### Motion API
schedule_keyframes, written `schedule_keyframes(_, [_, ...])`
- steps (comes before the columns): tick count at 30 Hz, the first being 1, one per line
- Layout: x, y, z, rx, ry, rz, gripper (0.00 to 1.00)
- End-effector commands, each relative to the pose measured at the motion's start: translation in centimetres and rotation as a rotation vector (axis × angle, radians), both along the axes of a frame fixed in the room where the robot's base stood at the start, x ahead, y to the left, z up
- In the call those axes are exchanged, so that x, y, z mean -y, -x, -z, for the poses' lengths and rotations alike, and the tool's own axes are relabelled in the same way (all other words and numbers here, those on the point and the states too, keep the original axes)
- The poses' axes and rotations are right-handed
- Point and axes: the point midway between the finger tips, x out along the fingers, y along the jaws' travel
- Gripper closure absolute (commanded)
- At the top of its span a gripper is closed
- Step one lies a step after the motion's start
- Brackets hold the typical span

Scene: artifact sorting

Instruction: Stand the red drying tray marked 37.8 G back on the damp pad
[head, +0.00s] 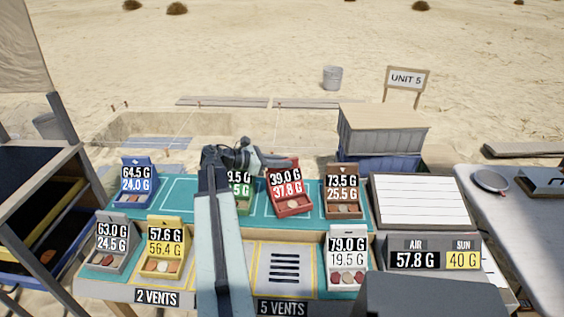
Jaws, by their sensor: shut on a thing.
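The red drying tray (289,205) reads 39.0 G above 37.8 G and holds small round pieces. It is slightly tilted, over the middle of the teal back pad (262,191); I cannot tell if it touches the pad. My gripper (277,161) is shut on the top back edge of the red tray. The jaw tips are partly hidden behind its sign. No label names the damp pad; the teal back pad has white outlined places.
A green tray (245,205) stands close left of the red one, partly hidden by my arm. A brown tray (343,205) stands to the right, a blue tray (138,195) far left. Grey, yellow and white trays stand in front. A slotted panel (268,268) is bare.

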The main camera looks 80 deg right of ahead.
Motion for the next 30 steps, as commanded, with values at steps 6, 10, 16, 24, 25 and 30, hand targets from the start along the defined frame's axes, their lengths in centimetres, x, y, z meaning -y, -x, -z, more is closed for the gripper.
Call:
schedule_keyframes(6, [0.0,0.0,0.5,-0.001,0.000,-0.001,1.00])
schedule_keyframes(10, [0.0,0.0,0.8,-0.001,0.000,-0.001,1.00])
schedule_keyframes(16, [0.0,-0.1,1.2,-0.001,-0.001,-0.002,1.00])
schedule_keyframes(24, [-0.1,-0.1,1.3,0.001,-0.006,0.000,0.60])
schedule_keyframes(25, [-0.1,-0.1,1.3,0.002,-0.006,0.000,0.60])
schedule_keyframes(30, [-0.3,-0.4,1.2,0.003,-0.007,-0.001,0.60])
